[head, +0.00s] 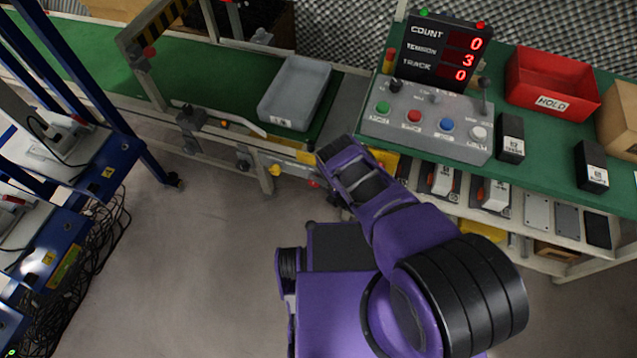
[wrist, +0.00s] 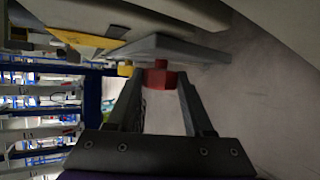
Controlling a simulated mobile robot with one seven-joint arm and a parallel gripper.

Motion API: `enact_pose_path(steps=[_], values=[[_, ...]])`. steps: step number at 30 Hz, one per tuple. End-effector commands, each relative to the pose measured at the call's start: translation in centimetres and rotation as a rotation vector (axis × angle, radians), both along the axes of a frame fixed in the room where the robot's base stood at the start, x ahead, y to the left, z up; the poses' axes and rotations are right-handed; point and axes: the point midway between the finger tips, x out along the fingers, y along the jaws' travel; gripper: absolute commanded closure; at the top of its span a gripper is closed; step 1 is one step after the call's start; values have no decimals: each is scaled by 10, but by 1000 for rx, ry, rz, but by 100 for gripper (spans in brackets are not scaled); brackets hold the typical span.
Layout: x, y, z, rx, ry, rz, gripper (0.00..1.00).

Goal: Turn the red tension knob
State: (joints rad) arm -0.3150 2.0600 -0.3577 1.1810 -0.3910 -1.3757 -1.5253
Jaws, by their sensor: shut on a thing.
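The red tension knob (wrist: 158,78) sits between the two fingertips of my gripper (wrist: 159,80) in the wrist view, and the fingers are shut on it. It sticks out from a grey plate (wrist: 165,48). In the head view a small red knob (head: 314,184) shows under the conveyor's front edge, just left of my purple arm. My fingers are hidden or too small to make out there. The display (head: 440,52) reads COUNT 0, TENSION 3, TRACK 0.
A yellow knob (head: 275,171) and an orange one (head: 224,124) sit left along the conveyor frame. A grey tray (head: 295,92) lies on the green belt. A control box (head: 428,120) and a red HOLD bin (head: 552,82) stand right. The floor (head: 200,260) at front left is clear.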

Motion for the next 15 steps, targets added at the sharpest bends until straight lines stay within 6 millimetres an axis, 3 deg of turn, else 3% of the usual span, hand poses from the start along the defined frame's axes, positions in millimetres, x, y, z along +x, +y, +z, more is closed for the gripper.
enact_pose_path(steps=[7,8,12,15], values=[[0,1,-1,0,0,2,100],[0,1,-1,0,0,2,46],[0,1,0,0,0,2,21],[0,1,0,0,0,2,18]])
